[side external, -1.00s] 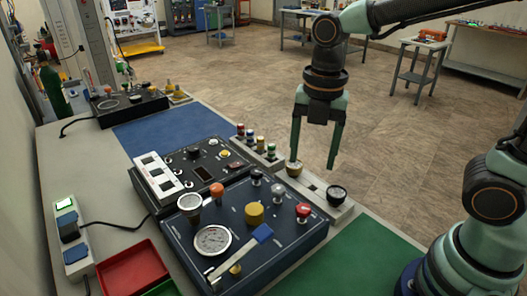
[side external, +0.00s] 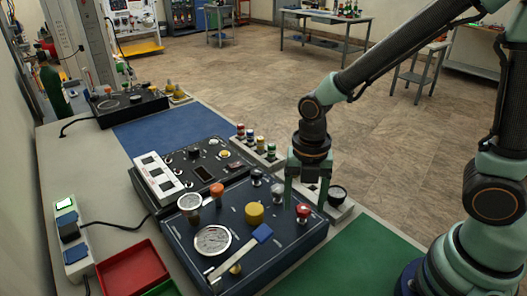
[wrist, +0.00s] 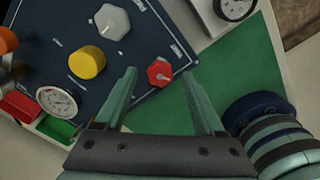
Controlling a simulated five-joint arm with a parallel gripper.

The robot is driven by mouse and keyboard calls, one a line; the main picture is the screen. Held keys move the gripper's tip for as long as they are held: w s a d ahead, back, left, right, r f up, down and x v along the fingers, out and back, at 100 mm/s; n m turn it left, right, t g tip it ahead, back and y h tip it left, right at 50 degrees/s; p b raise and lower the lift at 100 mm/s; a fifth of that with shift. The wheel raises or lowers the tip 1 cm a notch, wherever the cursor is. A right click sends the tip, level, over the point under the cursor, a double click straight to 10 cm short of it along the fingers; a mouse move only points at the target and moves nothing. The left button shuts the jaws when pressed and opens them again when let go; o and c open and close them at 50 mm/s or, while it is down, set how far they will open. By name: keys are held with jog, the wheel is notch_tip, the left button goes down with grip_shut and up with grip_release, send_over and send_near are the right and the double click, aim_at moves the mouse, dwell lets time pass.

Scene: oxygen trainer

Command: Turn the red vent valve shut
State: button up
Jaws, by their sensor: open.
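The red vent valve (side external: 303,211) is a small red knob near the right edge of the dark blue panel (side external: 285,235). In the wrist view the red valve (wrist: 159,72) is an angular knob with a pale mark, lying between and just beyond my fingertips. My gripper (side external: 305,205) is open and points down over the valve, one finger to each side of it.
The green mat (side external: 365,255) is clear.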

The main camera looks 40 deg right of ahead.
jog(key=shift+f, duration=0.35)
jog(key=shift+c, duration=0.3)
grip_shut()
